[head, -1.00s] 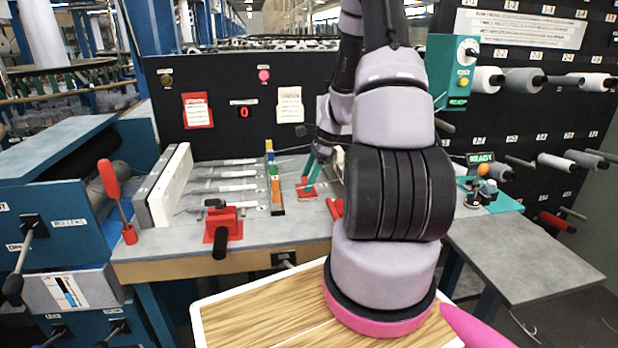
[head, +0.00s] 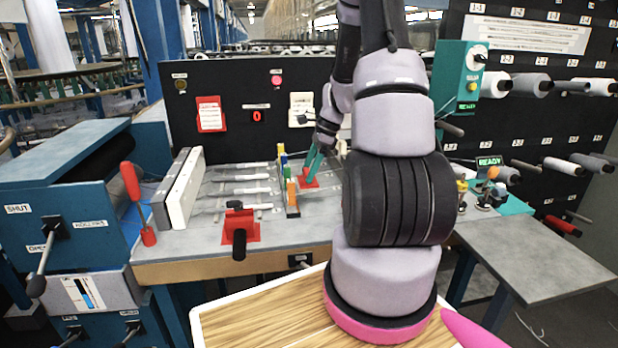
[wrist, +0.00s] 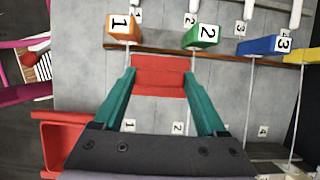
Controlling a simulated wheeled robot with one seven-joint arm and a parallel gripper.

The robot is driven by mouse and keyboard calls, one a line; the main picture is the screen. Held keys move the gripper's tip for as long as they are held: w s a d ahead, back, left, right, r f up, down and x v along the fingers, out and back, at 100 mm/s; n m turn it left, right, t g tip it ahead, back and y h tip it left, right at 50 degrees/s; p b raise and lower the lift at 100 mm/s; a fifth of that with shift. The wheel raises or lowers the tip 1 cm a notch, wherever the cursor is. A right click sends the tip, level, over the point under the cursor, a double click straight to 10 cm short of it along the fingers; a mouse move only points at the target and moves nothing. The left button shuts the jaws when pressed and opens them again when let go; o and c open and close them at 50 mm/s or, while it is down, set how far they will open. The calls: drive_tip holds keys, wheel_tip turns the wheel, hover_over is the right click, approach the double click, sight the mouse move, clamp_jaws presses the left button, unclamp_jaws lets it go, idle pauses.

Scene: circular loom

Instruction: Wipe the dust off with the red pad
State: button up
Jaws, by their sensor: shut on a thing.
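My gripper (wrist: 160,95) has teal fingers, closed on the two sides of the red pad (wrist: 160,75). In the head view my gripper (head: 314,163) holds the red pad (head: 308,181) low at the grey table top (head: 330,205), just right of a row of coloured blocks (head: 287,183). I cannot tell whether the pad touches the surface. In the wrist view, an orange block 1 (wrist: 122,27) and a green block 2 (wrist: 201,35) stand just beyond the pad. I cannot clearly make out the dust.
A blue block 3 (wrist: 263,46) is further right in the wrist view. A red tray-like part (wrist: 62,140) lies near the left finger. A grey side table (head: 535,255) is bare.

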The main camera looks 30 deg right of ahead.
drive_tip(key=shift+r, duration=1.85)
